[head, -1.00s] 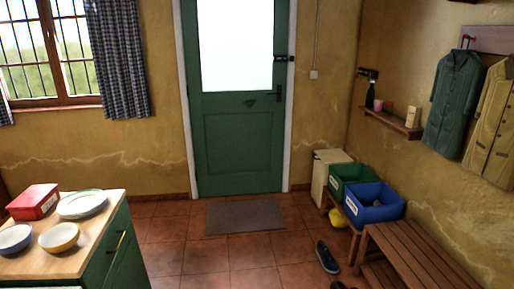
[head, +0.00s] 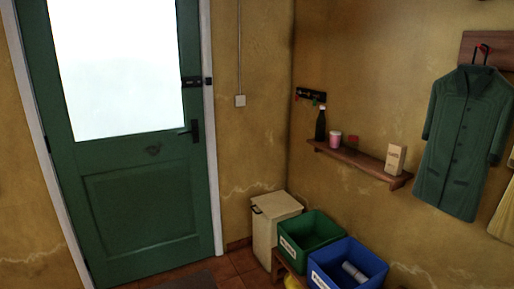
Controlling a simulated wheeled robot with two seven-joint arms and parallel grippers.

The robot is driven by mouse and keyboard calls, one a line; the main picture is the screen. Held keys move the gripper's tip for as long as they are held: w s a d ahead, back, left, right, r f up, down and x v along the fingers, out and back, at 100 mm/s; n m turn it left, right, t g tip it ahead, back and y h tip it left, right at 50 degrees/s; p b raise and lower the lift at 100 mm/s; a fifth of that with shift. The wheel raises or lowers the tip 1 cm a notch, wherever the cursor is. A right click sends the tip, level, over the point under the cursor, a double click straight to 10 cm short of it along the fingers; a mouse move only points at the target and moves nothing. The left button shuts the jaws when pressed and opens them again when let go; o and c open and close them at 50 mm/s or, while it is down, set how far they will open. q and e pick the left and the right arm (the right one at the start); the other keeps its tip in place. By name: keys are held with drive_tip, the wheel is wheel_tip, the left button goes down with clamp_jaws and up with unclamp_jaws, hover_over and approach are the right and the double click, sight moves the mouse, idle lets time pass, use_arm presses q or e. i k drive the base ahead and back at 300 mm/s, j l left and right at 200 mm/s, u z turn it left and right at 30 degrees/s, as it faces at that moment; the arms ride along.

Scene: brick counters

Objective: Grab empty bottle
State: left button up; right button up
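A dark bottle (head: 321,123) stands upright at the left end of a wooden wall shelf (head: 350,158), right of the green door. Whether it is empty cannot be told from here. A pale cylindrical item (head: 354,272) lies inside the blue bin (head: 372,262); I cannot tell what it is. Neither of my grippers shows in the head view.
The shelf also holds a pink cup (head: 335,140), a small reddish item (head: 352,142) and a cream box (head: 396,159). Below stand a cream cabinet (head: 268,232) and a green bin (head: 309,229). A green coat (head: 464,140) hangs at right. Little floor shows before the door (head: 140,190).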

sight(320, 123)
drive_tip(key=i+j+z, duration=0.15)
drive_tip(key=i+z, duration=0.2)
drive_tip(key=i+j+z, duration=0.3)
drive_tip(key=i, duration=0.25)
drive_tip(key=i+j+z, duration=0.15)
drive_tip(key=i+j, duration=0.3)
drive_tip(key=i+j+z, duration=0.2)
drive_tip(key=i+j, duration=0.25)
drive_tip(key=i+j+z, duration=0.15)
drive_tip(key=i+j, duration=0.3)
drive_tip(key=j, duration=0.2)
